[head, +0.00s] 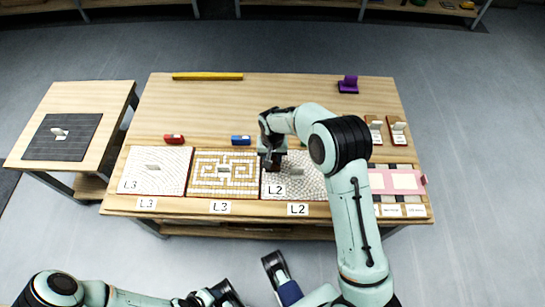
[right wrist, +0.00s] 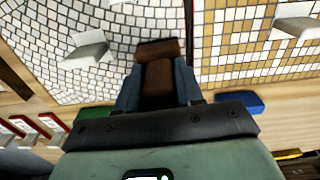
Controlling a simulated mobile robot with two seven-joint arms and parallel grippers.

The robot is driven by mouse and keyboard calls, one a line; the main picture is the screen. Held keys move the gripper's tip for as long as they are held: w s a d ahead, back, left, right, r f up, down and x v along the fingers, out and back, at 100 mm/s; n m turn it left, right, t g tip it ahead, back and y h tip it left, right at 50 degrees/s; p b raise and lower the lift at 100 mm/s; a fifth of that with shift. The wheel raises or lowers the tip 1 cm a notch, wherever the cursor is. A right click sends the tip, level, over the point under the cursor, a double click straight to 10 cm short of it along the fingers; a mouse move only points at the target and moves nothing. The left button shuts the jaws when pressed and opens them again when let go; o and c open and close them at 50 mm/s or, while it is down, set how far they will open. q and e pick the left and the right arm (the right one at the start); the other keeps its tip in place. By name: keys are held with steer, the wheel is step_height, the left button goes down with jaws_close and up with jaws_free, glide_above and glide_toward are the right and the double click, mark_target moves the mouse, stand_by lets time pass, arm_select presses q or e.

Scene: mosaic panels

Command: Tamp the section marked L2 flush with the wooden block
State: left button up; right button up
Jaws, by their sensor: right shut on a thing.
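The L2 panel (head: 314,187), pale with small grey-white tiles, is third from the left at the table's front; its tiles also show in the right wrist view (right wrist: 45,65). An L2 card (head: 276,189) lies on it and another L2 label (head: 298,209) is on the table edge. A grey raised handle (right wrist: 88,50) stands on the panel. My right gripper (head: 271,157) is shut on the brown wooden block (right wrist: 158,80), over the panel's back left part. I cannot tell whether block and tiles touch. My left gripper (head: 222,293) is low at the bottom edge, its jaws unclear.
Two L3 panels, one white (head: 172,163) and one with a tan maze pattern (head: 238,161), lie to the left. Red (head: 174,139), blue (head: 241,140) and green (right wrist: 93,113) blocks lie behind the panels. A pink-framed tray (head: 381,181) is at right. The table's back middle is clear.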

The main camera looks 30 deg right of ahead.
steer(key=shift+f, duration=0.2)
steer(key=shift+r+p, duration=2.45)
steer(key=shift+r, duration=1.15)
